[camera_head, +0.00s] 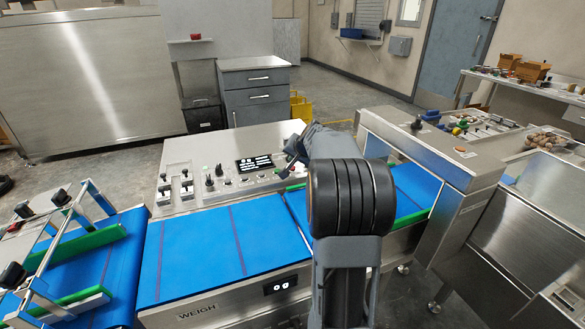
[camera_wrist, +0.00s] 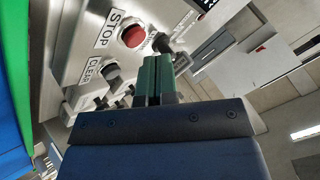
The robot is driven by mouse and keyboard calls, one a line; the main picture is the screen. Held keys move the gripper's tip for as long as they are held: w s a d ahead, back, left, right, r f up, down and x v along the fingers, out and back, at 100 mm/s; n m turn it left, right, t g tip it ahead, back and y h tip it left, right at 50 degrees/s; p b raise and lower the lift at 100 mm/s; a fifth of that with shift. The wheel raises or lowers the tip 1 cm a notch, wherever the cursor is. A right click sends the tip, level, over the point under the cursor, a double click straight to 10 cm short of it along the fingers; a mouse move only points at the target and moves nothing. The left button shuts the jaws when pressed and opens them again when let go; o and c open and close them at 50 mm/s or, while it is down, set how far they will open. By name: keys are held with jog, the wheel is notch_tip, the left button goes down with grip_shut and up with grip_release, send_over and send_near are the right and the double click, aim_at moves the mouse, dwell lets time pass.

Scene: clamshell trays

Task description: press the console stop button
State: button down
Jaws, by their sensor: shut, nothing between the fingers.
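The console (camera_head: 205,155) is a sloped metal panel behind the blue belt. In the wrist view a round red button (camera_wrist: 132,36) sits beside the STOP label (camera_wrist: 116,27). A black button (camera_wrist: 111,73) is beside the CLEAR label (camera_wrist: 93,70). My gripper (camera_wrist: 157,62) is shut and empty, its green fingertips just below and right of the red button in the picture. A gap shows between them; the tips' height over the panel is hard to judge. In the head view my arm partly hides the console's right end.
A black knob (camera_wrist: 162,42) stands close to my fingertips. A lit display (camera_head: 255,163) and several knobs and switches crowd the panel. The blue weigh belt (camera_head: 195,250) in front is empty. A metal housing (camera_head: 440,155) spans the belt at right.

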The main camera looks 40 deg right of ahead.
aim_at(294, 167)
jog(key=shift+f, duration=0.2)
dwell(0.5)
jog(key=shift+f+b, duration=0.25)
jog(key=shift+b, duration=0.25)
jog(key=shift+f+b, duration=0.45)
dwell(0.4)
jog(key=shift+r, duration=0.2)
jog(key=shift+r+p, duration=0.65)
jog(key=shift+r, duration=0.05)
jog(key=shift+r, duration=0.1)
jog(key=shift+r+p, duration=2)
jog(key=shift+r, duration=0.45)
jog(key=shift+f, duration=0.15)
